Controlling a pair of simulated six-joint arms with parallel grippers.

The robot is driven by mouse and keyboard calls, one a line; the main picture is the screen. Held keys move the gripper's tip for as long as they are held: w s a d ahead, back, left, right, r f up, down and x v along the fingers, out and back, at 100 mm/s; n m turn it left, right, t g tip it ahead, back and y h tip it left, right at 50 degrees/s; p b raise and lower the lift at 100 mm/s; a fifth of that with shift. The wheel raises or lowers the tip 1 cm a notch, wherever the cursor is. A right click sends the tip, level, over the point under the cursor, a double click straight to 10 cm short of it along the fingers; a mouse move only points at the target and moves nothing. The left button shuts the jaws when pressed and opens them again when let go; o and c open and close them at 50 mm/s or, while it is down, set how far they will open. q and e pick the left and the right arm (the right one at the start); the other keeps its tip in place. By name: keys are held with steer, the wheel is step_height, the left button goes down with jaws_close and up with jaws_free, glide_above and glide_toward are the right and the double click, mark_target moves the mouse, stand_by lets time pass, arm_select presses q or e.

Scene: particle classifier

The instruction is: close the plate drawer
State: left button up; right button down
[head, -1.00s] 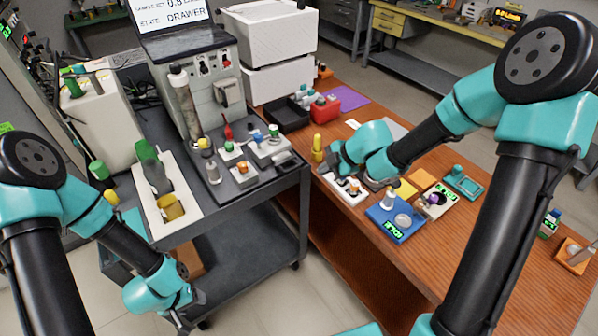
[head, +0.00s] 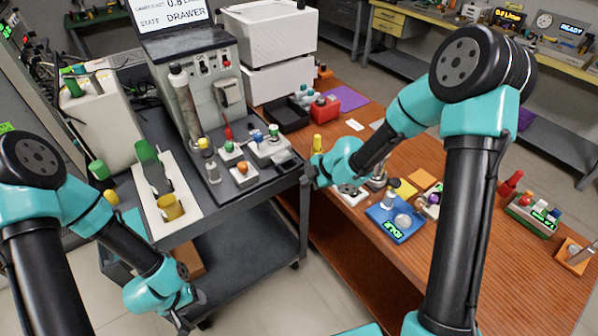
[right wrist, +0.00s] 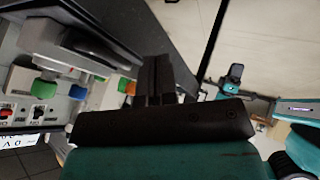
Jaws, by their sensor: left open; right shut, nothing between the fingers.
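The classifier (head: 211,88) stands on the dark cart with its screen (head: 165,12) reading "DRAWER". The plate drawer (head: 286,160) seems to be the dark tray sticking out at the front right of the small grey unit near the cart's right edge. A dark tray on a white housing, likely the same drawer (right wrist: 95,48), shows in the right wrist view. My right gripper (head: 309,178) is shut and empty just right of the cart edge, close to the drawer but apparently apart from it. My left gripper (head: 190,318) is open and empty, low in front of the cart.
Small colour-capped items (head: 243,170) stand near the drawer. The wooden table (head: 400,260) holds a blue scale (head: 395,219) and a yellow bottle (head: 317,143). A gap separates cart and table.

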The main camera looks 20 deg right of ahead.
mark_target(283, 160)
steer(key=shift+w+a+r, duration=0.1)
steer(key=shift+w+a, duration=0.15)
steer(key=shift+w, duration=0.4)
steer(key=shift+w+a+f, duration=0.1)
steer(key=shift+w+a, duration=0.2)
steer(key=shift+w, duration=0.35)
steer(key=shift+w+a+r, duration=0.1)
steer(key=shift+w+a, duration=0.15)
steer(key=shift+w, duration=0.4)
